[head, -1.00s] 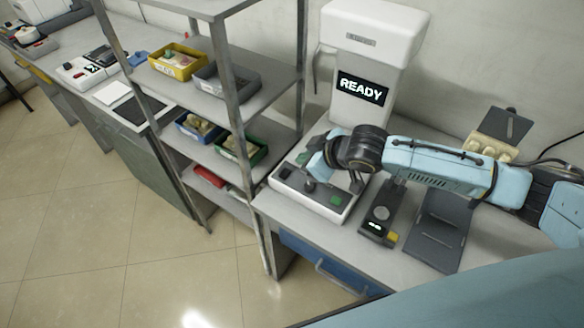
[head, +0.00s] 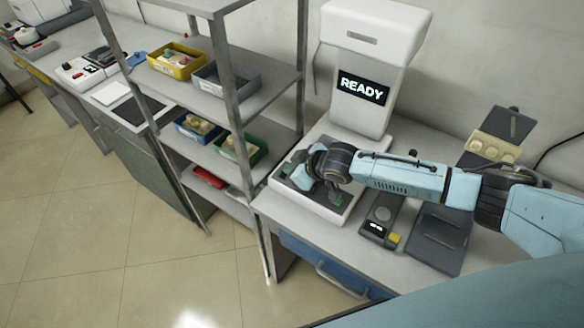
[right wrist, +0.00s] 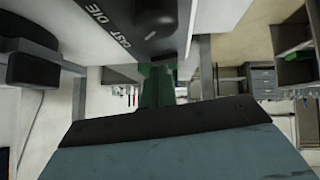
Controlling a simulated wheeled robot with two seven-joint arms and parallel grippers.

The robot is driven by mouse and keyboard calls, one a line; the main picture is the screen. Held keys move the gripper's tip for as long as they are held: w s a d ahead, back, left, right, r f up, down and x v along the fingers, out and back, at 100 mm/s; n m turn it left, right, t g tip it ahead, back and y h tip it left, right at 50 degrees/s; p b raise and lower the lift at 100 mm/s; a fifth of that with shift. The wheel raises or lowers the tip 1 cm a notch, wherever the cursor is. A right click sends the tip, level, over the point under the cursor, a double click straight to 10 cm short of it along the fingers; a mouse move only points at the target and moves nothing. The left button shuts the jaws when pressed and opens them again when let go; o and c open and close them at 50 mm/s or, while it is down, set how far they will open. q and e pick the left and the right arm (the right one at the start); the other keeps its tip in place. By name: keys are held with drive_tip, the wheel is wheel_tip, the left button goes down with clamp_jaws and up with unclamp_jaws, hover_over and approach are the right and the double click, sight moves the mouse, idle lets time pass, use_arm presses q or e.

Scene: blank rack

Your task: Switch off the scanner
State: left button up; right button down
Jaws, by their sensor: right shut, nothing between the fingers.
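The scanner is a tall white machine (head: 372,55) with a black READY display (head: 362,89), lit in white letters. Its low white base has a dark grey top panel (head: 308,192) with a green square (head: 336,197). My right gripper (head: 288,168) is shut, with green fingers, over the left part of this panel. Whether it touches the panel I cannot tell. The wrist and gripper cover part of the panel. In the right wrist view the green fingers (right wrist: 157,88) point at a grey surface with partly cut-off lettering (right wrist: 110,30). My left gripper is not in view.
A dark handheld-sized device (head: 381,218) with a small lit display and a dark plate (head: 440,238) lie right of the base. A metal shelf rack (head: 238,90) with yellow, grey, blue and green bins stands close on the left. A beige-knobbed unit (head: 495,145) stands behind the arm.

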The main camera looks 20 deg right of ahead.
drive_tip(key=shift+d+f, duration=0.1)
drive_tip(key=shift+f, duration=0.15)
drive_tip(key=shift+s, duration=0.1)
drive_tip(key=shift+s+a+p, duration=0.4)
drive_tip(key=shift+a+p, duration=0.3)
drive_tip(key=shift+p, duration=0.05)
drive_tip(key=shift+r, duration=0.1)
